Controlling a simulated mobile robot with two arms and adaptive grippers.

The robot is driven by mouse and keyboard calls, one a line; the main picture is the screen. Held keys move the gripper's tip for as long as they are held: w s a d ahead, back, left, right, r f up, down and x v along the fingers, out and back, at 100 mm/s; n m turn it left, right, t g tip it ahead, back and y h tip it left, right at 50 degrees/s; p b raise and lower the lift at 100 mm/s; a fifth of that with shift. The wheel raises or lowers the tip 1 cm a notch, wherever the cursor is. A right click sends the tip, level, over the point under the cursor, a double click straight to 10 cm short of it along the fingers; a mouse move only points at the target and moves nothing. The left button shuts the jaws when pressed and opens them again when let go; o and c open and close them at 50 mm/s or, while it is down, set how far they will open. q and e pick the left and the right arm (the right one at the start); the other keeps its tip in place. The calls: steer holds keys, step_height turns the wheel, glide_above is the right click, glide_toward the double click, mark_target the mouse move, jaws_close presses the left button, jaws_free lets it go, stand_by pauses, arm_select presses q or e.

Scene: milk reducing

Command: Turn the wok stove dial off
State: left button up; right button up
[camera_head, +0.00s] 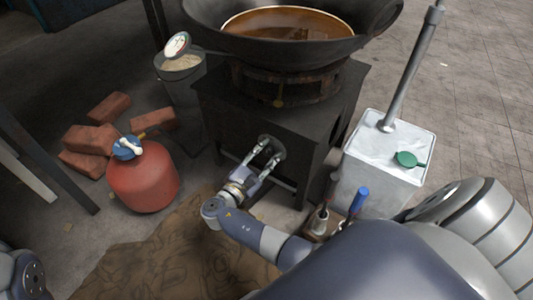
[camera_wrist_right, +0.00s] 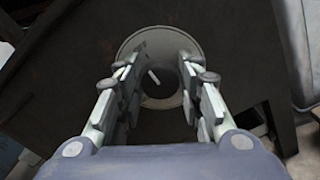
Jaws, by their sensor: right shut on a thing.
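The black wok stove (camera_head: 312,140) stands at the top centre of the head view, under a big wok (camera_head: 237,42) of brown liquid. Its round grey dial (camera_head: 279,151) is on the front face, partly hidden by my fingers. In the right wrist view the dial (camera_wrist_right: 153,77) is a round piece with a short pale mark, set in a wider ring. My right gripper (camera_head: 265,150) is at the stove front, and its fingers (camera_wrist_right: 158,88) are on both sides of the dial, shut on it. My left gripper is out of view.
A red gas bottle (camera_head: 143,182) with a blue top and several bricks (camera_head: 108,108) are at the left. A white square container (camera_head: 385,165) with a green cap and a metal pipe stands at the right. A small holder with a blue-handled tool (camera_head: 358,199) is near my right arm.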

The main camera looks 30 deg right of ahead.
steer(key=shift+w, duration=0.1)
stand_by(0.4)
steer(key=o, duration=1)
steer(key=shift+o, duration=0.2)
steer(key=shift+a, duration=0.25)
steer(key=v, duration=1.1)
steer(key=shift+s+a, duration=0.25)
